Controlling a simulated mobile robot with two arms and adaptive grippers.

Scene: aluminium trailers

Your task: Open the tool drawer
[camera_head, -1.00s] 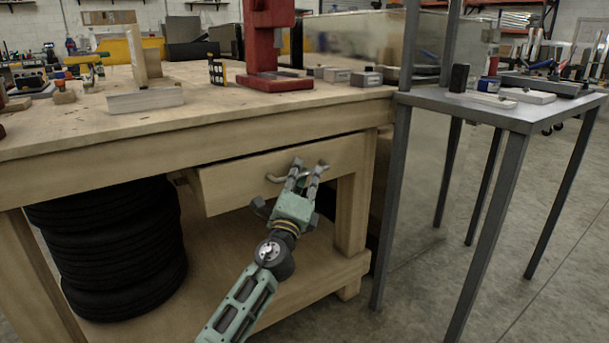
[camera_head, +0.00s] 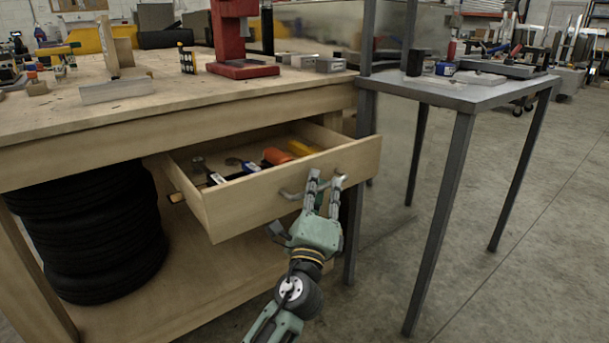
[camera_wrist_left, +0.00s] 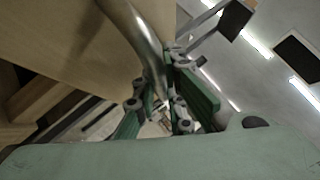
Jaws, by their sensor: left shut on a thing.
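The wooden tool drawer (camera_head: 245,197) under the workbench stands pulled well out, with tools showing inside. A curved metal handle (camera_head: 290,194) is on its front, and it also shows in the left wrist view (camera_wrist_left: 137,27). My left gripper (camera_head: 323,192) is at the drawer front, its fingers shut on the handle. In the left wrist view the green fingers (camera_wrist_left: 160,100) close around the lower end of the handle. My right gripper is not in view.
The wooden workbench (camera_head: 170,112) carries a red press (camera_head: 235,35) and metal blocks. A grey metal table (camera_head: 455,92) stands close to the drawer's right end. Black tires (camera_head: 95,235) are stacked under the bench. Floor is open at the right.

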